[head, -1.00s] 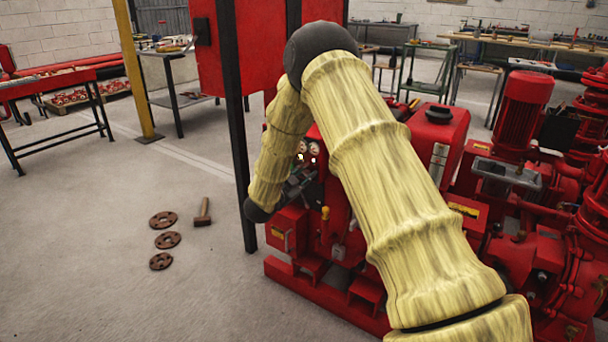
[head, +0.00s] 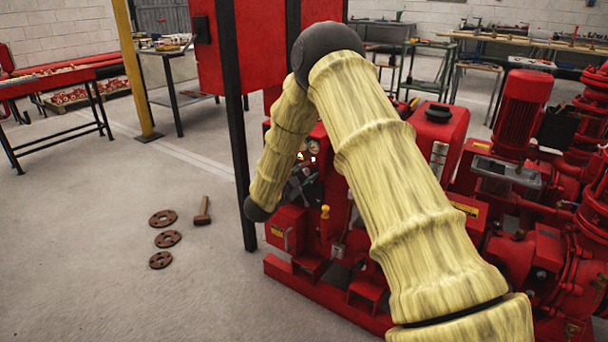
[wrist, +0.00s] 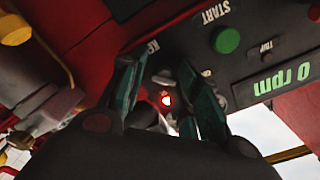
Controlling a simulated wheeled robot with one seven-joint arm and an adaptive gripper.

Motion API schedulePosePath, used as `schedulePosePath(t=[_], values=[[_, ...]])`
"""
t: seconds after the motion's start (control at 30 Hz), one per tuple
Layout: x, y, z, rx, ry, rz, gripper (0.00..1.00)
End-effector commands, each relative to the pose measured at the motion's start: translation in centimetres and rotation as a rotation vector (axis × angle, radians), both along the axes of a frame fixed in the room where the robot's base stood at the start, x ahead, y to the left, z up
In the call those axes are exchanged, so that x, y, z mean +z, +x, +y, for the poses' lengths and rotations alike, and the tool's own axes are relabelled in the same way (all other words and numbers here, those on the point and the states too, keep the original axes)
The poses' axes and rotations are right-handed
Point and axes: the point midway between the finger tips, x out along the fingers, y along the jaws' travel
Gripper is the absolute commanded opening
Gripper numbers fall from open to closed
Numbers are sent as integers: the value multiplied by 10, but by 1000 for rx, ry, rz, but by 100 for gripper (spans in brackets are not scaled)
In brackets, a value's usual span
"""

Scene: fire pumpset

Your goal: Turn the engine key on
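The dark control panel (wrist: 270,25) fills the upper part of the wrist view. On it, a small grey key switch (wrist: 164,78) sits below lettering that seems to read KEY, partly covered by a finger. My gripper (wrist: 158,68) is open, with one dark green finger on each side of the switch. Contact with the key cannot be told. A lit red spot (wrist: 166,100) shows between the fingers. In the head view my gripper (head: 303,184) is small, at the engine's panel side, and the switch is hidden there.
A green START button (wrist: 226,40) and a 0 rpm display (wrist: 284,80) are right of the fingers. The red pumpset (head: 440,130) stands behind my arm. A black post (head: 235,140) stands close left of it.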

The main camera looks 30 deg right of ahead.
Motion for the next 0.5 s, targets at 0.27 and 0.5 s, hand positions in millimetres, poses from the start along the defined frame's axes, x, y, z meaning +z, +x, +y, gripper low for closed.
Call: schedulePosePath(t=[0.27,0.5], values=[[1,2,1,3,-1,-1,45],[2,-2,12,4,-1,-1,45]])
